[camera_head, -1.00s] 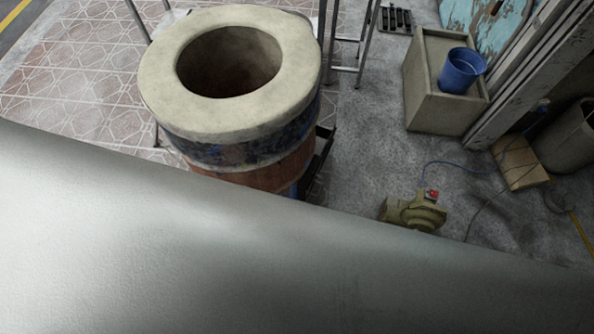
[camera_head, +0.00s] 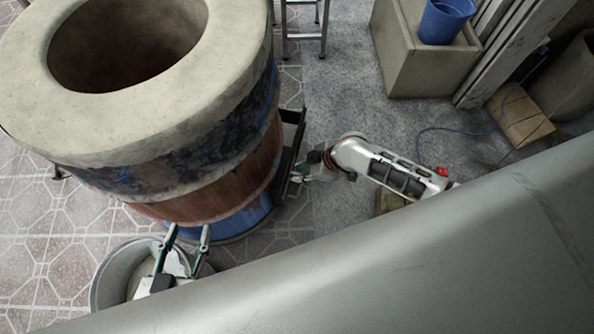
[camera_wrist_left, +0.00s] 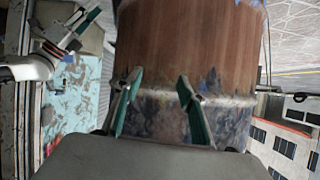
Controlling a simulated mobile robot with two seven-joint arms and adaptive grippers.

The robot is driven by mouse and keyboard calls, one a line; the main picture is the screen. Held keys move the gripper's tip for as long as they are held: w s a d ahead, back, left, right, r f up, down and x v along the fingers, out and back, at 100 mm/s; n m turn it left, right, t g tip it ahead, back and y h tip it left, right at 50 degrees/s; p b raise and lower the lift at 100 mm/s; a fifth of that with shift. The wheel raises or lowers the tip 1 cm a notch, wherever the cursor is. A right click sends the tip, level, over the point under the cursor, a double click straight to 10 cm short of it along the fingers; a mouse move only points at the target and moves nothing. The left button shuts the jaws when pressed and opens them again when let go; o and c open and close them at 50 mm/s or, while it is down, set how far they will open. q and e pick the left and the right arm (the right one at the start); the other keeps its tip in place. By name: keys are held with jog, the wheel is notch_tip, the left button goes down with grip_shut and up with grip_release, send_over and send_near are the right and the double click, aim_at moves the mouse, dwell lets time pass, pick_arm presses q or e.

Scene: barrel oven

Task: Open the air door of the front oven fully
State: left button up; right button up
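The barrel oven (camera_head: 190,178) stands at the left of the head view, with a thick pale rim, a dark band, a wooden-brown band and a blue base. A black metal piece (camera_head: 291,140) stands out from its right side; I cannot tell whether this is the air door. My left gripper (camera_head: 187,232) is open and empty in front of the oven's lower side. In the left wrist view its fingers (camera_wrist_left: 157,90) are spread in front of the barrel wall. My right gripper (camera_head: 303,172) is close beside the black piece; contact and finger opening are unclear.
A grey bucket (camera_head: 108,275) stands on the tiles below the oven. A concrete block (camera_head: 415,65) with a blue bucket (camera_head: 447,20) is at the upper right. A wooden board (camera_head: 520,115) lies farther right.

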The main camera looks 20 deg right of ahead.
jog(key=w+f+b, duration=0.1)
jog(key=f+b, duration=0.1)
jog(key=f, duration=0.2)
jog(key=w+d+f+n+g+b, duration=0.1)
jog(key=f+b, duration=0.1)
jog(key=f, duration=0.3)
jog(key=w+f+g+b, duration=0.1)
jog(key=f+b, duration=0.1)
jog(key=f, duration=0.3)
jog(key=shift+w+d+h, duration=0.15)
jog(key=shift+d+h, duration=0.25)
pick_arm(q)
jog(key=d, duration=0.1)
jog(key=d+n, duration=0.1)
jog(key=d+h, duration=0.1)
jog(key=shift+d+f+n+t, duration=0.2)
jog(key=shift+f+n+t, duration=0.1)
jog(key=shift+f+n, duration=0.1)
pick_arm(e)
jog(key=shift+w+r, duration=0.15)
grip_shut()
